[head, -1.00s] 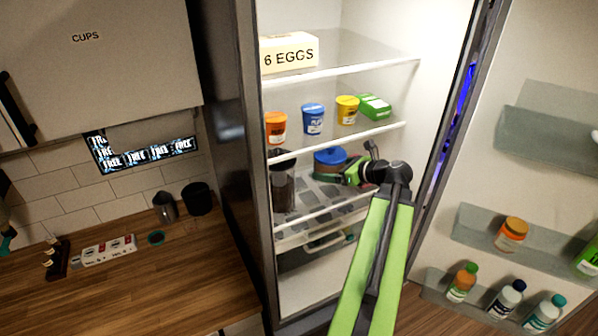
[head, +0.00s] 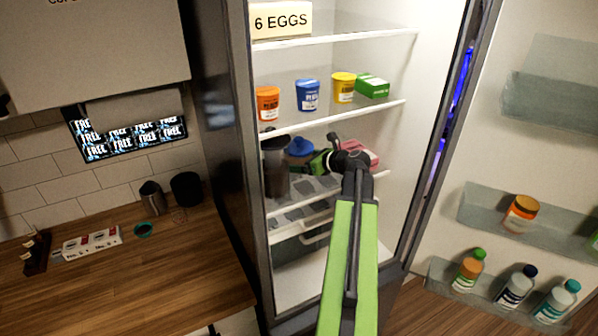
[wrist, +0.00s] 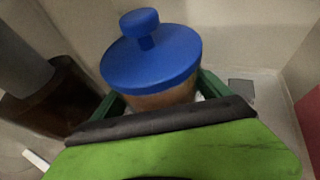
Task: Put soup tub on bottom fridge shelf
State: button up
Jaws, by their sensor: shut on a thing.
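The soup tub (head: 299,149) has a blue lid with a knob and a brownish body. It is inside the open fridge, above the bottom shelf (head: 300,202), just right of a dark pitcher. My gripper (head: 316,160) reaches in from the front right and is shut on the tub. In the wrist view the tub (wrist: 150,62) stands about upright between the green fingers (wrist: 205,88). Its base is hidden, so I cannot tell whether it touches the shelf.
The dark pitcher (head: 275,168) stands close on the left and a pink item (head: 360,153) lies on the right. Several cups (head: 307,95) and a green box (head: 372,86) stand on the shelf above. A drawer (head: 300,243) is below. The open door (head: 480,150) is at the right.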

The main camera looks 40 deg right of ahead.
jog(key=shift+f, duration=0.85)
jog(key=shift+r, duration=0.25)
jog(key=shift+f, duration=0.2)
jog(key=o, duration=1.7)
jog(key=shift+r, duration=0.1)
